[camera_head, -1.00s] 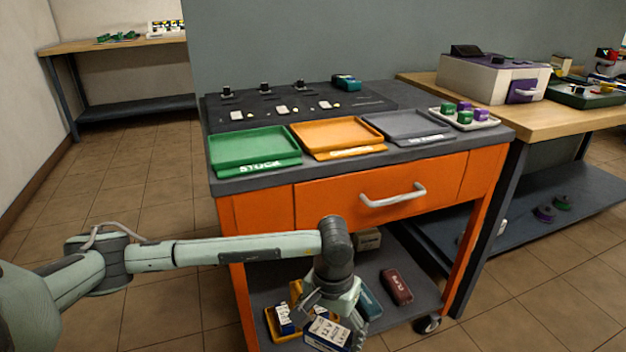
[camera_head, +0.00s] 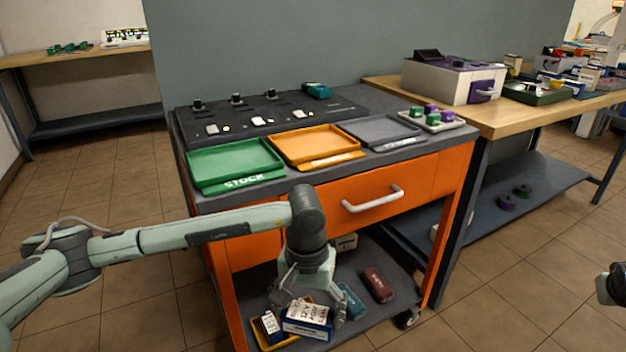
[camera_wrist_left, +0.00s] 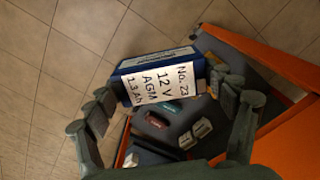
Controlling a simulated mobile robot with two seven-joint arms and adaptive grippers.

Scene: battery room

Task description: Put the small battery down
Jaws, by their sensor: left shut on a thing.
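The small battery (camera_head: 306,316) is a blue block with a white label. In the left wrist view the battery (camera_wrist_left: 158,84) reads "No. 23 12 V AGM 1.3 Ah". My left gripper (camera_head: 308,301) points down and is shut on it, with fingers on both sides in the wrist view (camera_wrist_left: 170,112). Whether the battery touches tray or shelf cannot be told. A dark piece of my right arm shows at the right edge; its jaws cannot be made out.
The tray holds another small battery (camera_head: 271,326). A teal block (camera_head: 351,301) and dark red block (camera_head: 377,285) lie on the shelf. Above are an orange drawer with a handle (camera_head: 372,200) and empty green (camera_head: 236,160), orange (camera_head: 316,144) and grey (camera_head: 379,130) trays.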

